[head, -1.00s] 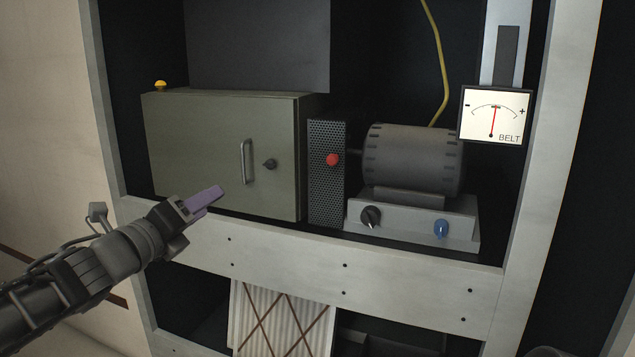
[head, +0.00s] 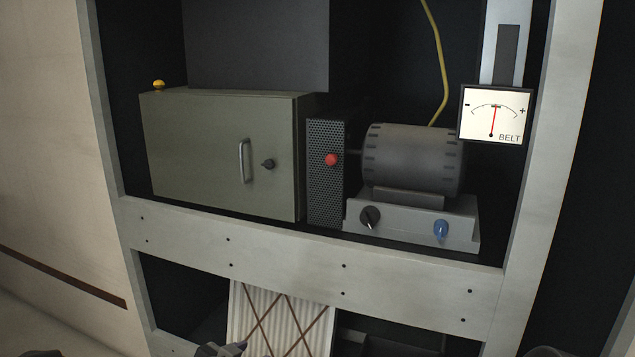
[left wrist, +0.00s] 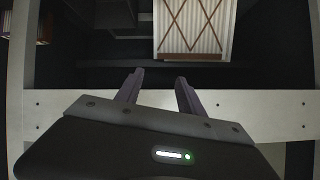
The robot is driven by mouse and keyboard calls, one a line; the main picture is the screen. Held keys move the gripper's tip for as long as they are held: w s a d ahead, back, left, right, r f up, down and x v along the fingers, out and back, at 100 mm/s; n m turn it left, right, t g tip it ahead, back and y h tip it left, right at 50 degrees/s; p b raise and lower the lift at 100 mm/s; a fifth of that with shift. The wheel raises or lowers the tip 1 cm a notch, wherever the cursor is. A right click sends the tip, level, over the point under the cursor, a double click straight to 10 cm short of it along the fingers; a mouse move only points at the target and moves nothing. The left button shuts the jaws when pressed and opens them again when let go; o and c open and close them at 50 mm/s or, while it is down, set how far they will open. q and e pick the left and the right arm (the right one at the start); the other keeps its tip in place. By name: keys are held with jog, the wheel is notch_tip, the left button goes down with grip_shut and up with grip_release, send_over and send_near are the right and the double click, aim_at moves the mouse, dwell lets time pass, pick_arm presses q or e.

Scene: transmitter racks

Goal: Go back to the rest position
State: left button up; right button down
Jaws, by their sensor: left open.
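My left gripper (left wrist: 158,92) is open and empty in the left wrist view, its two purple-grey fingers apart. They point toward the lower bay of the rack, with a pale beam behind them. In the head view only the tip of my left gripper (head: 232,349) shows at the bottom edge, in front of the ribbed panel (head: 282,322). That panel, white with crossed brown strips, also shows in the left wrist view (left wrist: 195,28). My right gripper cannot be made out in either view.
The rack's pale crossbeam (head: 300,250) runs below a closed green-grey cabinet (head: 200,150), a red button (head: 331,160), a motor (head: 412,158) on a base with black (head: 370,217) and blue (head: 440,230) knobs, and a BELT meter (head: 494,115). A yellow cable (head: 440,65) hangs behind.

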pick_arm(q)
jog(key=s+d+f+n+g, duration=0.1)
jog(key=s+f+n+g, duration=0.15)
jog(key=s+f, duration=0.5)
jog(key=s+d+f+n+g, duration=0.2)
jog(key=s+f+n, duration=0.25)
jog(key=f, duration=0.65)
jog(key=s+d+f+n+g, duration=0.1)
jog(key=s+f+g, duration=0.2)
jog(key=s+f, duration=0.45)
jog(key=s+d+f+n+g, duration=0.15)
jog(key=s+f, duration=0.35)
jog(key=s, duration=0.5)
notch_tip(320, 180, up, 28)
jog(key=s+d+g+p, duration=0.1)
jog(key=s+p, duration=0.1)
jog(key=p, duration=2.6)
jog(key=shift+s+d+m, duration=0.25)
jog(key=shift+s+m, duration=0.05)
jog(key=shift+m, duration=0.05)
pick_arm(e)
notch_tip(320, 180, up, 28)
jog(key=s+a, duration=0.1)
jog(key=shift+s+a+r, duration=0.15)
jog(key=shift+s+a, duration=0.2)
